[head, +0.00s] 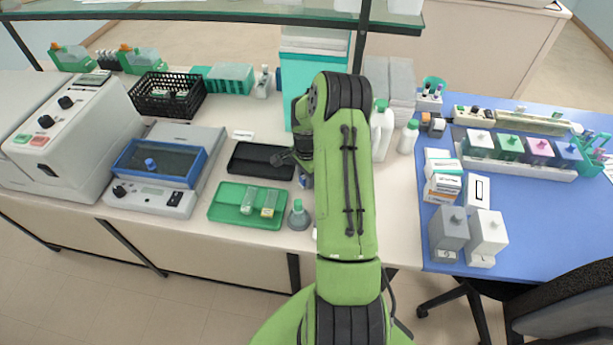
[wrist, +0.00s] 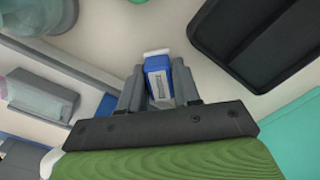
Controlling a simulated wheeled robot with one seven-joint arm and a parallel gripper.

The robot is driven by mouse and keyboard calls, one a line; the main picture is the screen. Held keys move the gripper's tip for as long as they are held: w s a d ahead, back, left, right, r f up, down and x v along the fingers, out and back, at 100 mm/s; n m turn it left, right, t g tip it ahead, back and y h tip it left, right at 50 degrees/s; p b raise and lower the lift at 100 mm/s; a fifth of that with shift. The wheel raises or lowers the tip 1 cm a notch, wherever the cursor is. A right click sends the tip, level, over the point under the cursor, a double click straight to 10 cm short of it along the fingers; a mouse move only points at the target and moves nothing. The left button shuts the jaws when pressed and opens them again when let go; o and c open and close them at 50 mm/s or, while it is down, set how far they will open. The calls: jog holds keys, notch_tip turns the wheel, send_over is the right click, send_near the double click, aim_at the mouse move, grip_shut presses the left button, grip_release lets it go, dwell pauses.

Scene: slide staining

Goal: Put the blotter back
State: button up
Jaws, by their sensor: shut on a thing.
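The blotter, which I take to be the small blue block with a white edge and a pale label (wrist: 158,76), sits between the two grey fingers of my gripper (wrist: 159,88) in the wrist view. The gripper is shut on it. In the head view my gripper (head: 303,172) is low over the bench, just right of the black tray, and a bit of blue (head: 306,181) shows beneath it. My arm hides most of the blotter there. I cannot tell whether the blotter touches the bench.
A black tray (head: 237,168) lies close to the left, with a green tray (head: 221,213) in front of it. A grey stoppered flask (head: 299,219) stands nearer the front edge. White bottles (head: 381,135) stand right of my arm. A glass shelf (head: 220,12) spans above the bench.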

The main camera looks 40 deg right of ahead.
jog(key=shift+f, duration=0.15)
jog(key=o, duration=0.9)
notch_tip(320, 180, up, 13)
jog(key=s+a+r+n+t+h, duration=0.1)
jog(key=a+r+n, duration=0.5)
jog(key=a+r, duration=0.35)
jog(key=s+a+r+n+t, duration=0.2)
jog(key=s+a+r+n, duration=0.2)
jog(key=s+a+r, duration=0.3)
jog(key=s+a+r+n+t+y, duration=0.1)
jog(key=s+a+n+t, duration=0.1)
jog(key=s+a+n, duration=0.7)
jog(key=s, duration=0.3)
jog(key=shift+a+t, duration=0.3)
jog(key=shift+a, duration=0.05)
